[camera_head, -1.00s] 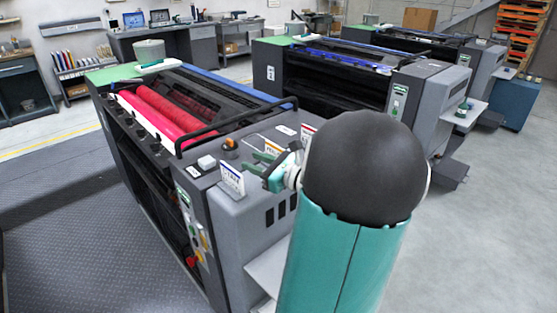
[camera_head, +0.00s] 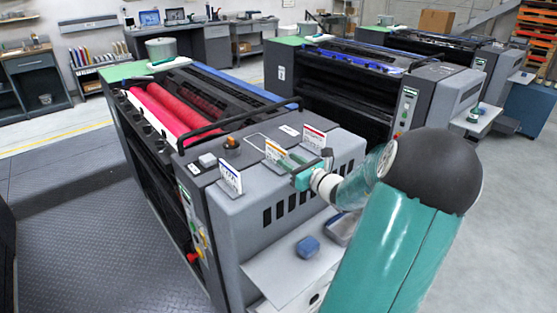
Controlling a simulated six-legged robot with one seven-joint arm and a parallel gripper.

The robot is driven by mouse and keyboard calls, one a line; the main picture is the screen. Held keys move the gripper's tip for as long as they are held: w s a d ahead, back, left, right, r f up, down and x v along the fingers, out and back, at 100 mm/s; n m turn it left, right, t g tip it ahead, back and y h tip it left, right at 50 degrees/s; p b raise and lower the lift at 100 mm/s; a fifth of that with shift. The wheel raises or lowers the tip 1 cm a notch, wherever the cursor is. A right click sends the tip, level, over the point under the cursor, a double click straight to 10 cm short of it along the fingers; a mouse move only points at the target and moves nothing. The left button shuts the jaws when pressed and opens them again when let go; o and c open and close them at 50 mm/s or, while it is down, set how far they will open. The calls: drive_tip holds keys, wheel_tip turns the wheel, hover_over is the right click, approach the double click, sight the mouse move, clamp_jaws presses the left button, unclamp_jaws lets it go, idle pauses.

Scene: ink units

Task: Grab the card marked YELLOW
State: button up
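The yellow-marked card (camera_head: 274,151) is a small white card with a yellow-orange band, standing upright on the grey top of the nearest press. A blue-marked card (camera_head: 230,177) stands to its left and nearer, and a red-marked card (camera_head: 314,138) stands to its right and farther back. My teal gripper (camera_head: 288,161) is at the yellow card's lower right, its two fingers apart and pointing towards it. The fingers overlap the card's lower right part in view; I cannot tell whether they touch it.
The press (camera_head: 285,205) has a black rail and red rollers (camera_head: 170,115) behind the cards. An orange-topped knob (camera_head: 231,142) and a pale block (camera_head: 207,160) are near the cards. A blue object (camera_head: 308,246) lies on the lower shelf (camera_head: 285,270). Floor on the left is clear.

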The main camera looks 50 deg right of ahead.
sight(267, 145)
drive_tip(key=shift+x, duration=3.65)
drive_tip(key=shift+d, duration=0.15)
clamp_jaws()
